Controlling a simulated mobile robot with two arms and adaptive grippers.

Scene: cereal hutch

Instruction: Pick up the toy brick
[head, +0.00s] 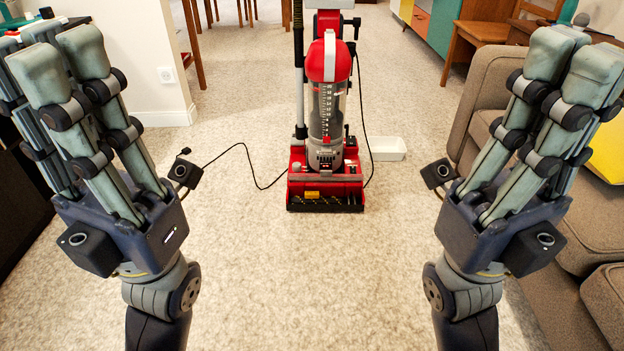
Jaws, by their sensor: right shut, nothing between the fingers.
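I cannot make out a toy brick in the head view. My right gripper (572,75) is raised at the right, in front of the sofa, with its fingers shut and nothing between them. My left gripper (62,68) is raised at the left in nearly the same pose. Its fingers look close together and empty. Both grippers point up and away from me, well apart, and touch nothing that I can see. They hide parts of the floor and furniture behind them.
A red upright vacuum cleaner (327,185) stands ahead on the pale carpet (310,280), its black cord trailing on both sides. A white tray (387,148) lies behind it. A brown sofa (585,225) is at right, a dark cabinet (18,205) at left. The carpet between my arms is clear.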

